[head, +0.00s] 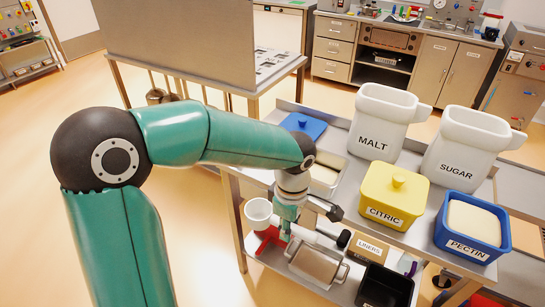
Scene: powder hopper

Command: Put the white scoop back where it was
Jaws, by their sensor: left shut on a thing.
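The white scoop (258,212) shows as a round white cup just left of my left gripper. My left gripper (287,224) points down beside the table's front left edge and is shut on the scoop; the exact grip on its handle is hard to see. A red scoop-like item (268,240) is below it on the lower shelf. My right gripper is not in view.
On the table stand an open white tub (325,177), a yellow CITRIC tub (393,196) with its lid on, an open blue PECTIN tub (470,226), and MALT (378,120) and SUGAR (467,150) containers. A blue lid (303,124) lies behind. The lower shelf holds a metal tray (316,265) and black bin (384,287).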

